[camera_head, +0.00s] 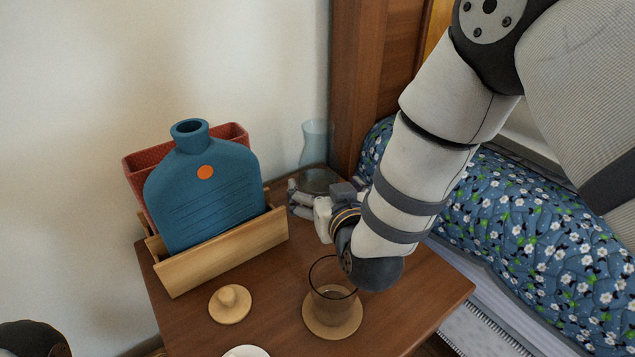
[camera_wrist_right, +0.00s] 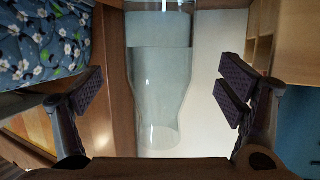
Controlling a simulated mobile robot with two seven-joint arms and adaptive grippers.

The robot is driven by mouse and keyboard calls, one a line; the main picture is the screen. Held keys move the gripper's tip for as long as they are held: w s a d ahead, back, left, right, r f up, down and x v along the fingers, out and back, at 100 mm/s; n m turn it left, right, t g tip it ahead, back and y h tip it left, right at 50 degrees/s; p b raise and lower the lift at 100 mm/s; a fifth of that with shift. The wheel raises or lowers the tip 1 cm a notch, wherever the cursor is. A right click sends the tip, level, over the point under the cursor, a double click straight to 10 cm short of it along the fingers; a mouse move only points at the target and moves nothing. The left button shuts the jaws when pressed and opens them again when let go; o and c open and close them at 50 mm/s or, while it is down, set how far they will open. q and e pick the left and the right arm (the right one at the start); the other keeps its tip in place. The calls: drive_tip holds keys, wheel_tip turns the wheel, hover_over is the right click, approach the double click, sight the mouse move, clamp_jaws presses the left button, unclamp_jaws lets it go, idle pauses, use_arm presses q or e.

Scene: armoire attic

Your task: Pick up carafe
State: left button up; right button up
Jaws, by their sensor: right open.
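The carafe (camera_head: 316,142) is clear glass and stands upright at the back of the wooden bedside table, near the wall. Its lower part is partly hidden by my right gripper (camera_head: 312,190) in the head view. In the right wrist view the carafe (camera_wrist_right: 160,85) lies between the two spread fingers of my right gripper (camera_wrist_right: 162,92), with a visible gap on each side. The right gripper is open and holds nothing. My left gripper is not in view.
A blue bottle-shaped object (camera_head: 203,195) and a red item (camera_head: 150,160) stand in a wooden holder (camera_head: 225,255) left of the gripper. A glass (camera_head: 333,280) on a round coaster and a wooden lid (camera_head: 230,303) are nearer. A bed (camera_head: 520,215) is right.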

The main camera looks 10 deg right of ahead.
drive_tip(key=b+x, duration=0.1)
drive_tip(key=x, duration=0.5)
drive_tip(key=shift+w, duration=0.25)
drive_tip(key=c, duration=1.7)
drive_tip(key=shift+r, duration=0.1)
drive_tip(key=shift+c, duration=1.1)
